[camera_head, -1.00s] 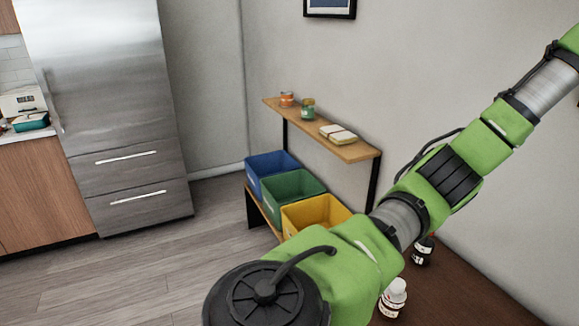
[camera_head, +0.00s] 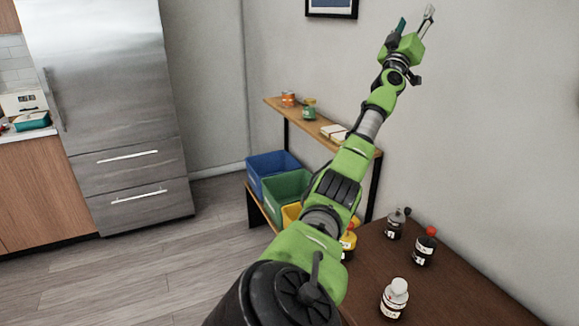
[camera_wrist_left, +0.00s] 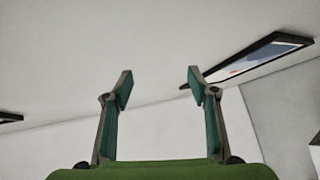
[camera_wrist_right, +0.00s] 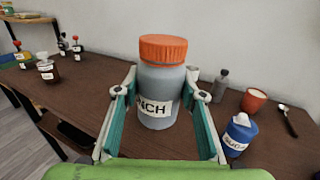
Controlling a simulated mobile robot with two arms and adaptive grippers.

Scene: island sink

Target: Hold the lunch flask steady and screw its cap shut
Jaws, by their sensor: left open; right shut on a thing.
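The lunch flask (camera_wrist_right: 160,85) shows in the right wrist view as a grey-blue jar with a label reading "NCH". It stands upright between the fingers of my right gripper (camera_wrist_right: 160,105), which is shut on its body. Its orange cap (camera_wrist_right: 164,48) sits on top; I cannot tell how tight it is. My left gripper (camera_head: 415,25) is raised high in front of the wall in the head view, far from the flask. It is open and empty, and its spread fingers also show in the left wrist view (camera_wrist_left: 160,95). The flask is not in the head view.
The brown table (camera_head: 450,280) holds several small bottles, including a white-capped one (camera_head: 394,299). Near the flask are a sugar pot (camera_wrist_right: 240,132), a red cup (camera_wrist_right: 253,100), a grey bottle (camera_wrist_right: 220,85) and a spoon (camera_wrist_right: 287,120).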

